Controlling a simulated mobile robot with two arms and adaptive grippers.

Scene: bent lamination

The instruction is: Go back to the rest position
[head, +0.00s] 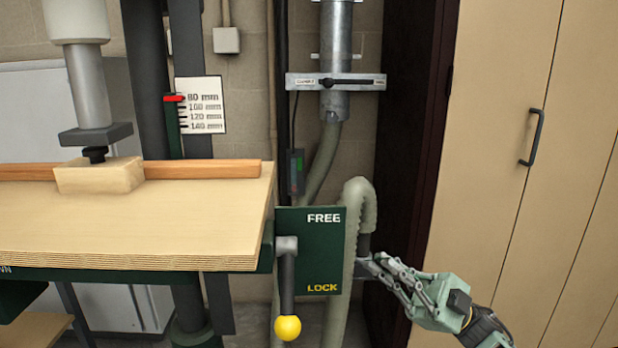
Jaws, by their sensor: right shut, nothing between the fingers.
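My right gripper (372,264) is at the lower right, in front of the grey hose and just right of the green FREE/LOCK plate (312,248). Its fingers are shut with nothing between them. It is apart from the lever (287,275), which hangs down with its yellow knob (288,328) below the word LOCK. My left gripper is not in view.
A plywood table (130,230) with a wooden fence and a wood block (100,176) under a press pad fills the left. A flexible hose (360,200) rises behind my right gripper. Tall beige cabinet doors (500,130) stand at the right.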

